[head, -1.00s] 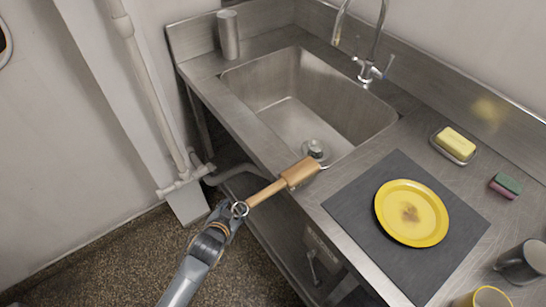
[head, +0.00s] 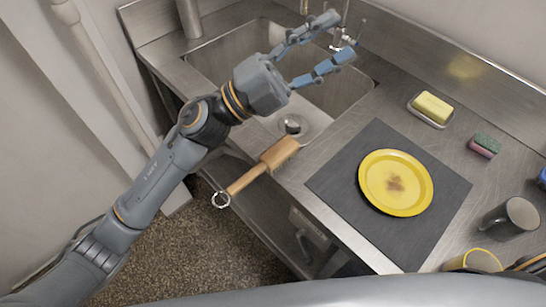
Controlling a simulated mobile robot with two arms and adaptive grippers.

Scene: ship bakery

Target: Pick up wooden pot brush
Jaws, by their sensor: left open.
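The wooden pot brush (head: 262,166) lies on the front rim of the steel sink counter. Its block head is on the rim near the sink's front corner, and its handle sticks out over the edge, ending in a metal ring. My left gripper (head: 338,38) is open and empty above the sink basin, with its fingers pointing toward the tap. It is above and beyond the brush, apart from it. My right gripper does not show.
Right of the brush, a dark mat (head: 330,183) bears a yellow plate (head: 396,183). Beyond are a soap dish with yellow soap (head: 433,107), a sponge (head: 485,145), a grey mug (head: 511,217) and a yellow-rimmed cup (head: 474,262). The tap (head: 343,38) stands behind the basin.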

